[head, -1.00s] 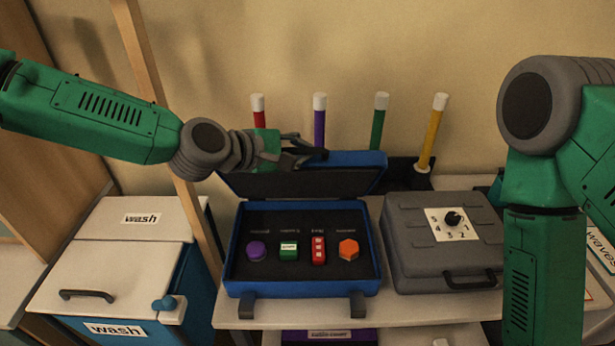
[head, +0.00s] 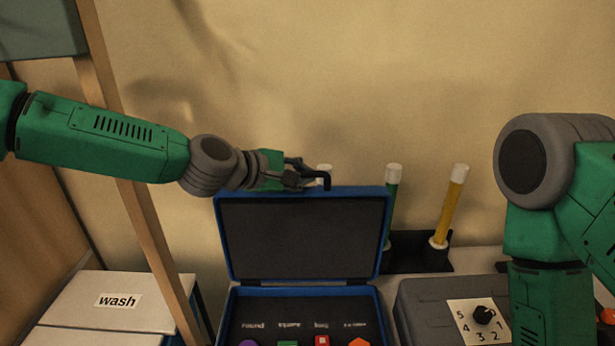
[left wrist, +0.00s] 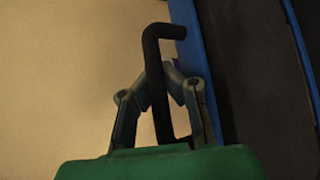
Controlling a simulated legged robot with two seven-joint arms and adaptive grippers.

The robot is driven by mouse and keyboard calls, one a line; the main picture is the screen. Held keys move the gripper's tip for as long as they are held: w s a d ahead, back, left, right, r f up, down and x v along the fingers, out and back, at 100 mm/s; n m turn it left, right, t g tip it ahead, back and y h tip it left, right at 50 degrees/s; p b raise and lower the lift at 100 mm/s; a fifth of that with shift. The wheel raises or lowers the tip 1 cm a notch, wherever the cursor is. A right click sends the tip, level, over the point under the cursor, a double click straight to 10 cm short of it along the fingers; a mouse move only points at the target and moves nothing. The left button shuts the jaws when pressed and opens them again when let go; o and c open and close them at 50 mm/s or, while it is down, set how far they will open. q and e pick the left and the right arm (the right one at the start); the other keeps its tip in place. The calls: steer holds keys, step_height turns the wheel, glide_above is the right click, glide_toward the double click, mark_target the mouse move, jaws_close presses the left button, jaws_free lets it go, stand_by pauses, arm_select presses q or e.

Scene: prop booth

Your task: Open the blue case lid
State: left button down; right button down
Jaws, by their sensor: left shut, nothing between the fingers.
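The blue case (head: 300,290) stands in the lower middle of the head view, its front part cut off by the frame. Its lid (head: 300,240) is raised, with the dark inner panel facing me. My left gripper (head: 308,179) is shut at the lid's top edge, left of its right corner. In the left wrist view, the gripper (left wrist: 162,82) is beside the lid's blue rim (left wrist: 186,45). A black bent bar (left wrist: 155,75) runs out past the fingers; I cannot tell how it is attached. Contact with the lid is unclear. My right gripper is out of frame.
A grey case with a dial (head: 483,315) stands to the right. Coloured white-tipped sticks (head: 450,205) stand behind. A white box labelled wash (head: 119,301) and a wooden post (head: 140,210) are at left. Coloured pieces, including an orange one (head: 359,342), lie inside the blue case.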

arm_select(q)
steer(key=shift+w+a+r, duration=0.1)
steer(key=shift+w+r, duration=0.25)
steer(key=shift+r, duration=0.35)
steer(key=c, duration=1.6)
jaws_free()
steer(key=shift+s, duration=0.1)
steer(key=shift+o, duration=0.2)
steer(key=shift+s+a, duration=0.2)
steer(key=shift+s, duration=0.1)
steer(key=shift+a+f, duration=0.1)
steer(key=shift+f, duration=0.15)
steer(key=v, duration=1.2)
steer(key=shift+s+d, duration=0.1)
steer(key=shift+d, duration=0.1)
